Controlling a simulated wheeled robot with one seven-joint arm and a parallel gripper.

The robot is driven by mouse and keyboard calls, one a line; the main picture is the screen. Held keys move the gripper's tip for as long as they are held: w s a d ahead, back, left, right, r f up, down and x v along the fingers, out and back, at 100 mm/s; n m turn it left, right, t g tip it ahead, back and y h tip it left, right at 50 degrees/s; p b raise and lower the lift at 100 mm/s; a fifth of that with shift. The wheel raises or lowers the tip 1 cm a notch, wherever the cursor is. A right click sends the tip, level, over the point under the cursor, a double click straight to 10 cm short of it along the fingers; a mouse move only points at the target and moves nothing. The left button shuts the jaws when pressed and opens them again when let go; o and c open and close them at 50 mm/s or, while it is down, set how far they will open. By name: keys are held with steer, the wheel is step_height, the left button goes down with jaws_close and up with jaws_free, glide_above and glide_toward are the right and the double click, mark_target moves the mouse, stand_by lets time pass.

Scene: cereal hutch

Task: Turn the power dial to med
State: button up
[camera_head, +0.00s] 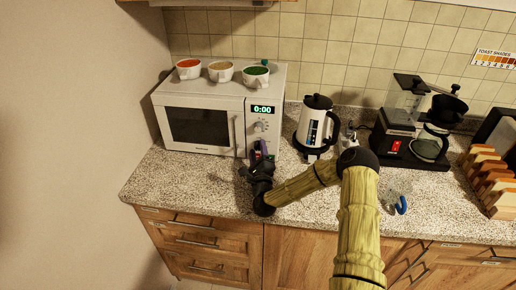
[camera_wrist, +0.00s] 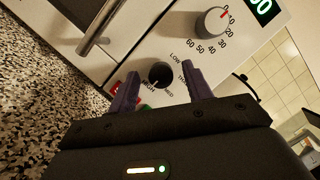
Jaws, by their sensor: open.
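The power dial (camera_wrist: 161,74) is a small black knob on the microwave's white front panel. The words LOW, MED and HIGH are printed around it in the wrist view; I cannot tell which one it points at. My gripper (camera_wrist: 158,84) is open, with one dark finger on each side of the dial and a gap to each. In the head view my gripper (camera_head: 257,152) is at the lower right of the microwave (camera_head: 198,125), and it hides the dial there. The microwave's door is shut.
Three bowls (camera_head: 222,72) stand on the microwave. A kettle (camera_head: 315,125) stands to its right.

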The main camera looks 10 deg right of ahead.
steer(key=shift+w, duration=0.25)
steer(key=c, duration=1)
steer(key=shift+n, duration=0.6)
steer(key=n+g+y, duration=0.1)
steer(key=n, duration=0.2)
steer(key=n+b, duration=0.1)
steer(key=n, duration=0.1)
steer(key=shift+n+g+y, duration=0.4)
steer(key=n+g, duration=0.1)
steer(key=n, duration=0.1)
steer(key=n+b, duration=0.1)
steer(key=n, duration=0.2)
steer(key=shift+s+g, duration=0.1)
steer(key=shift+g, duration=0.3)
